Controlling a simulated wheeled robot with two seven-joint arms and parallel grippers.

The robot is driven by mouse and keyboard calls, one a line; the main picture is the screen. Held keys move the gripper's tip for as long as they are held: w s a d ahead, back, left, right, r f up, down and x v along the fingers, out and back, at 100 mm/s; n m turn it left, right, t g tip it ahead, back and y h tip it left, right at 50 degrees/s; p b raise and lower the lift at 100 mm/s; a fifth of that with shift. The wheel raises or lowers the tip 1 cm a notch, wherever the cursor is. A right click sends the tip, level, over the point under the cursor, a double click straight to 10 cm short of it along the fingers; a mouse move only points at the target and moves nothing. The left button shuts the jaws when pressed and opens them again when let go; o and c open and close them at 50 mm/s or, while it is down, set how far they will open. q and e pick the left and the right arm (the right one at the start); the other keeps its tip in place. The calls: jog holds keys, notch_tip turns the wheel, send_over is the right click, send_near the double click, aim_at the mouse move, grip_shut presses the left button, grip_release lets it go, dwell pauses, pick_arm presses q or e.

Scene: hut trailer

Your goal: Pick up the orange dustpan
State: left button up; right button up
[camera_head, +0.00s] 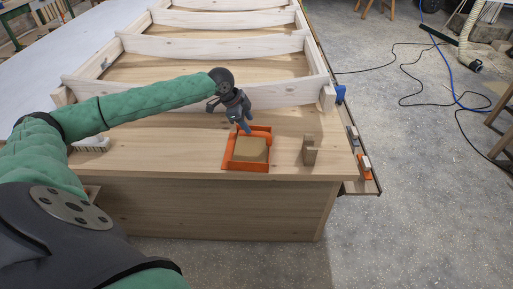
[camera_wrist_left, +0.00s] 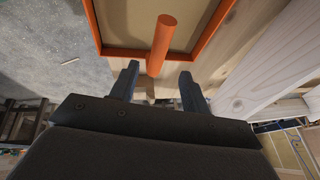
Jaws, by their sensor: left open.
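The orange dustpan (camera_head: 233,163) lies on the wooden bench top near its front edge in the head view. It has an orange rim and a tan inside. In the left wrist view the dustpan (camera_wrist_left: 92,22) fills the top, with its round orange handle (camera_wrist_left: 160,45) pointing toward my gripper. My left gripper (camera_head: 246,130) is at the far side of the dustpan. In the wrist view the open left gripper (camera_wrist_left: 158,78) has a finger on each side of the handle's end, apart from it. My right gripper is not in view.
A small wooden block (camera_head: 310,151) stands right of the dustpan. A brush (camera_head: 91,144) lies to the left. A pale wooden frame (camera_head: 213,47) rises behind the gripper. Blue clamps and orange items sit along the bench's right edge. Cables (camera_head: 425,75) lie on the floor.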

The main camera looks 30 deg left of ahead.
aim_at(253, 132)
pick_arm(q)
jog(key=shift+w+d+f, duration=0.25)
jog(key=shift+d+f, duration=0.2)
jog(key=shift+f, duration=0.15)
jog(key=shift+w+f+p, duration=0.2)
jog(key=shift+f+p, duration=0.15)
jog(key=shift+f, duration=0.55)
jog(key=p+x, duration=0.1)
jog(key=x, duration=0.2)
jog(key=shift+s+f, duration=0.1)
jog(key=shift+f, duration=0.55)
jog(key=shift+r, duration=0.1)
grip_shut()
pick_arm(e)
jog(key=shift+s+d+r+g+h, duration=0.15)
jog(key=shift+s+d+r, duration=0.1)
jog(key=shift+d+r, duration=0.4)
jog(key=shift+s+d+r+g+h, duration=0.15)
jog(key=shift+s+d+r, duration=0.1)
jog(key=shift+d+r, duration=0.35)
